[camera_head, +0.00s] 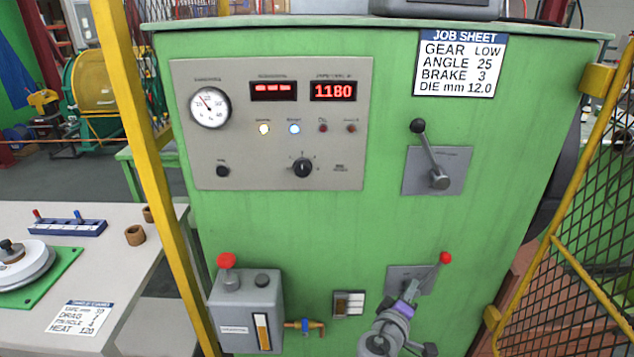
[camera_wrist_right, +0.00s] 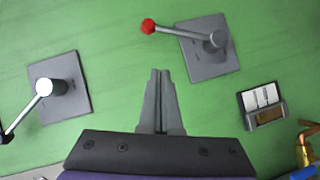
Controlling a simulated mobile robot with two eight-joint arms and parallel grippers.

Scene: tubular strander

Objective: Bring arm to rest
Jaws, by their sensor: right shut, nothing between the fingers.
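My right gripper (camera_head: 408,298) is low in front of the green cabinet (camera_head: 280,225), beside the red-knobbed lever (camera_head: 445,258). In the right wrist view its fingers (camera_wrist_right: 158,80) are together and empty, pointing at bare green panel. In that view the red-knobbed lever (camera_wrist_right: 180,32) is above the fingertips and the black-knobbed lever (camera_wrist_right: 45,87) is to the left. I cannot tell how close the fingertips are to the panel. In the head view the black-knobbed lever (camera_head: 430,155) is higher up on its grey plate. My left gripper is not in view.
A yellow post (camera_head: 140,150) stands left of the cabinet and a yellow mesh guard (camera_head: 580,240) stands right. A grey oiler box (camera_head: 247,312) with a brass valve (camera_head: 305,327) is low left. A small switch box (camera_head: 348,304) is beside my gripper. A table (camera_head: 100,235) is at left.

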